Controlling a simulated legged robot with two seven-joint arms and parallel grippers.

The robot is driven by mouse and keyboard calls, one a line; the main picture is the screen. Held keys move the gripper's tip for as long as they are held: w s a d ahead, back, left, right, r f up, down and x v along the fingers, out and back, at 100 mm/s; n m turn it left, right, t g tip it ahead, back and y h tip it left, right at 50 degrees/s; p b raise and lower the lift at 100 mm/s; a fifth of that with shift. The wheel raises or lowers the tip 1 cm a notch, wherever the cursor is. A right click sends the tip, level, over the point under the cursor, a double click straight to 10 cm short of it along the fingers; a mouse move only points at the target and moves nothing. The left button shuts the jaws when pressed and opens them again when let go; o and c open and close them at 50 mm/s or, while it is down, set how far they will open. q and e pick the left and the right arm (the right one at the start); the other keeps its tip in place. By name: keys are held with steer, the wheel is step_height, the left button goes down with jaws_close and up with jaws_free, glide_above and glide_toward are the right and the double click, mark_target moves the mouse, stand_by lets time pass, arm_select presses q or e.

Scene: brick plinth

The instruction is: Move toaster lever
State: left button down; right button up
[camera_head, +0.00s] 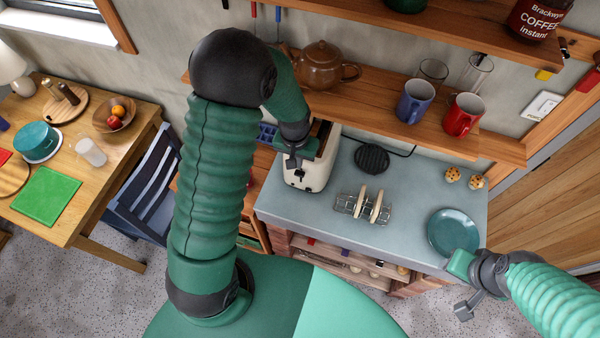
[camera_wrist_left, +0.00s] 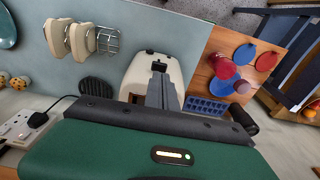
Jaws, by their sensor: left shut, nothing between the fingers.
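A cream toaster (camera_head: 318,172) stands at the left end of the grey-blue worktop (camera_head: 420,180). My left gripper (camera_head: 294,172) is at the toaster's front end, its fingers shut and empty. In the left wrist view the toaster (camera_wrist_left: 136,78) lies beyond my gripper fingers (camera_wrist_left: 158,68), which cover part of its end. I cannot make out the lever, nor whether the fingers touch it. My right gripper (camera_head: 462,290) is at the lower right, apart from the toaster and near the worktop's front edge; its fingers look spread apart.
A toast rack (camera_head: 363,206) with bread slices stands right of the toaster. A teal plate (camera_head: 453,232) lies at the worktop's right. A wooden shelf (camera_head: 380,105) above holds a brown teapot (camera_head: 322,66), a blue mug (camera_head: 415,101) and a red mug (camera_head: 463,115).

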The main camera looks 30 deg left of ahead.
mark_target(299, 174)
arm_select(q)
steer(key=f+b, duration=0.2)
steer(key=w+f+b, duration=0.1)
steer(key=f+b, duration=0.1)
steer(key=f, duration=0.1)
steer(key=shift+w+a+f, duration=0.1)
steer(key=shift+f, duration=0.1)
steer(key=shift+f+b, duration=0.45)
steer(key=shift+f, duration=0.1)
steer(key=s+f+b, duration=0.3)
steer(key=f, duration=0.2)
steer(key=shift+d+f, duration=0.35)
steer(key=shift+b, duration=0.3)
